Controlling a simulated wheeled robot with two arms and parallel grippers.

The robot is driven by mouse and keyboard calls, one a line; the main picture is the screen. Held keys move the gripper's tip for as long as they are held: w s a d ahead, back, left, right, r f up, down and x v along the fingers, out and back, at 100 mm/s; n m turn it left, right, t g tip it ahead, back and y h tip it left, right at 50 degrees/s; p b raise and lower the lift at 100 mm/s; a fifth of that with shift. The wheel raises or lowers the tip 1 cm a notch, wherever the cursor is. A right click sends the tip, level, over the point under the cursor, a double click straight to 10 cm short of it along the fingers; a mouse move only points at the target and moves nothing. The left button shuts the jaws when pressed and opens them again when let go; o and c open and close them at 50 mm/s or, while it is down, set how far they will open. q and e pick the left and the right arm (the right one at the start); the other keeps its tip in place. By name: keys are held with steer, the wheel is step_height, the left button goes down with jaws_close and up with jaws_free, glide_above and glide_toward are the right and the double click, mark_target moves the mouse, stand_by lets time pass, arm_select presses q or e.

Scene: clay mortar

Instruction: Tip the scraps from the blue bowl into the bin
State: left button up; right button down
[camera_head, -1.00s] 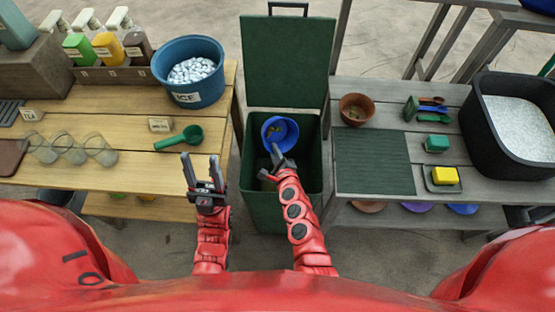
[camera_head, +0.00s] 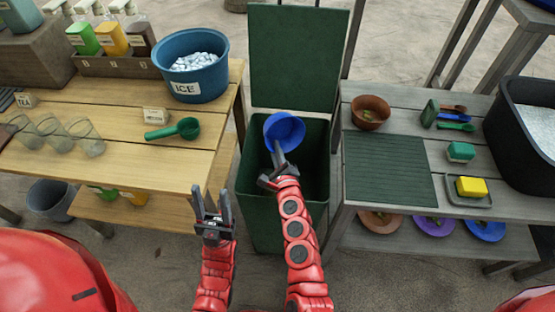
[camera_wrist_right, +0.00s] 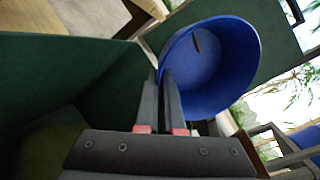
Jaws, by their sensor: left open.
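The blue bowl (camera_head: 285,130) is over the mouth of the green bin (camera_head: 262,210), whose lid (camera_head: 300,60) stands open behind. My right gripper (camera_head: 278,152) is shut on the bowl's near rim. In the right wrist view the bowl (camera_wrist_right: 225,75) is tilted, with its rim between the fingers (camera_wrist_right: 170,95). A small dark scrap (camera_wrist_right: 197,42) shows against its inside wall; no other scraps are clear there. The bin's floor is mostly hidden. My left gripper (camera_head: 211,200) is open and empty, in front of the left table.
The left wooden table holds an ice tub (camera_head: 193,75), a green scoop (camera_head: 175,129) and glasses (camera_head: 55,135). The right grey table holds a brown bowl (camera_head: 370,112), a green mat (camera_head: 388,168), a yellow sponge (camera_head: 471,187) and a black basin (camera_head: 525,125).

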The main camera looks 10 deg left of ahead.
steer(key=shift+w+a+f+t+b, duration=0.15)
steer(key=shift+f+t+b, duration=0.2)
steer(key=shift+b, duration=1.85)
steer(key=shift+r+b, duration=0.35)
steer(key=shift+b, duration=0.3)
